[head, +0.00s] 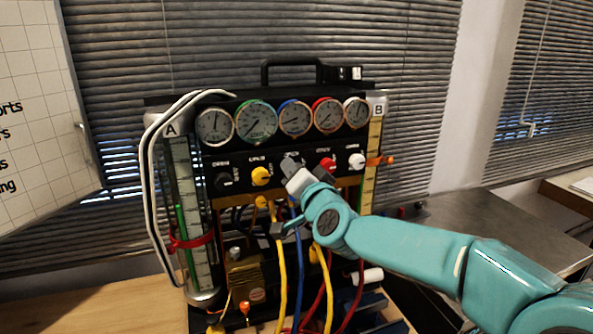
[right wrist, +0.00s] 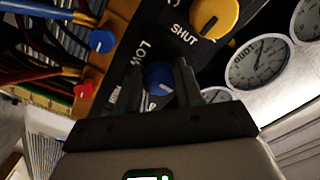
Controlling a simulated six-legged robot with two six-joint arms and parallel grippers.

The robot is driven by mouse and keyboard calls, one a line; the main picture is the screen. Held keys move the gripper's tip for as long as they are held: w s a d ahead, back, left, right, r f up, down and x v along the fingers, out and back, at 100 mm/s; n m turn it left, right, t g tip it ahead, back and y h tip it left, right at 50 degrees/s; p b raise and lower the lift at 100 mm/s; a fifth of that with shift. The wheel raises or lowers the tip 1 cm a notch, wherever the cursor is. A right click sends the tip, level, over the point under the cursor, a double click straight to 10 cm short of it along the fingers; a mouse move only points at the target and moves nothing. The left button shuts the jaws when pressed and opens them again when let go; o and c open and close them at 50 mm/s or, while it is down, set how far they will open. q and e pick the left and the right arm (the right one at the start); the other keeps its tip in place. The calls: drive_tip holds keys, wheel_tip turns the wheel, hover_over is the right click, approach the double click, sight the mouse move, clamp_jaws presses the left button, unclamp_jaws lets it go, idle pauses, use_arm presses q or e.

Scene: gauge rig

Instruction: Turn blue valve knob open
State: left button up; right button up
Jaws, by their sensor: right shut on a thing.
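The blue valve knob (right wrist: 158,75) shows between the two dark fingers of my right gripper (right wrist: 160,68) in the right wrist view. The gripper is shut on it. In the head view my right gripper (head: 294,170) is at the black valve panel (head: 208,166), between the yellow and red knobs, and it hides the blue knob. The word "LOW" is printed beside the knob in the wrist view. My left gripper is in neither view.
The yellow knob (head: 261,176), red knob (head: 327,165), white knob (head: 357,160) and black knob (head: 223,180) sit in the same row. Round gauges (head: 257,122) line up above. Coloured hoses (head: 281,275) hang below. A metal table (head: 470,230) stands at the right.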

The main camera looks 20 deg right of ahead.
drive_tip(key=shift+f, duration=0.1)
idle(0.4)
drive_tip(key=o, duration=1)
drive_tip(key=shift+o, duration=0.2)
drive_tip(key=s+b, duration=0.2)
drive_tip(key=s, duration=1.4)
drive_tip(key=shift+s+d, duration=0.15)
drive_tip(key=shift+d, duration=0.1)
drive_tip(key=shift+s, duration=0.1)
